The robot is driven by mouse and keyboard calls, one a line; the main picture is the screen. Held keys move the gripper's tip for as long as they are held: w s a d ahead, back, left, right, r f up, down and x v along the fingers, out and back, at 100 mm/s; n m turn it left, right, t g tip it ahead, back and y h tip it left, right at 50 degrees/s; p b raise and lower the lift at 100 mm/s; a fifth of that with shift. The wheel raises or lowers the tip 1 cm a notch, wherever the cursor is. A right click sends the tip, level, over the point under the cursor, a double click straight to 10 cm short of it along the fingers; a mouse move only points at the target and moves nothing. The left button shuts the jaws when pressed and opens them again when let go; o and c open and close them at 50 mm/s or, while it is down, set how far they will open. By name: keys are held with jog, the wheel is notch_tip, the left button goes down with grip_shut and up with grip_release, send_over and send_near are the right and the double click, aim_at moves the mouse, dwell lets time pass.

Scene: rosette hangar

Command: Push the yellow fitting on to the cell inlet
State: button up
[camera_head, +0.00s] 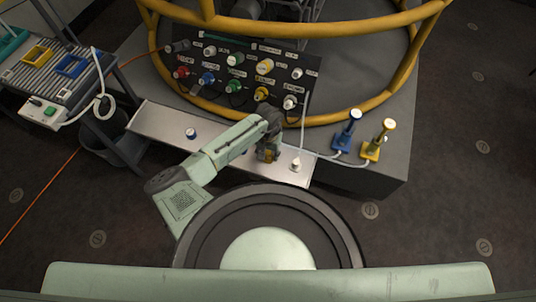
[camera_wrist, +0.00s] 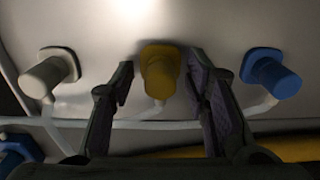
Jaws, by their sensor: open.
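The yellow fitting (camera_wrist: 160,72) stands on the pale metal shelf (camera_head: 160,125), between the fingers of my gripper (camera_wrist: 160,95). The gripper is open, with a finger on each side of the fitting and visible gaps, the left one clearer. In the head view my gripper (camera_head: 268,155) is low over the right part of the shelf, mostly hiding the fitting. The dark panel (camera_head: 222,85) behind has several coloured ports, among them a yellow one (camera_head: 264,66) and a lower yellow one (camera_head: 261,93). The labels are too small to read, so I cannot tell which is the cell inlet.
A white fitting (camera_head: 296,165) and a blue fitting (camera_head: 191,133) flank my gripper on the shelf. A yellow tubular frame (camera_head: 330,118) surrounds the panel. Blue (camera_head: 347,130) and yellow (camera_head: 379,140) handled items stand at right. A cart (camera_head: 50,80) is at left.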

aim_at(268, 153)
jog(key=shift+c, duration=0.2)
grip_shut()
dwell(0.5)
jog(key=shift+r, duration=0.15)
jog(key=shift+r+p, duration=1.5)
jog(key=shift+p, duration=0.05)
jog(key=shift+r+p, duration=0.35)
jog(key=shift+r, duration=1.05)
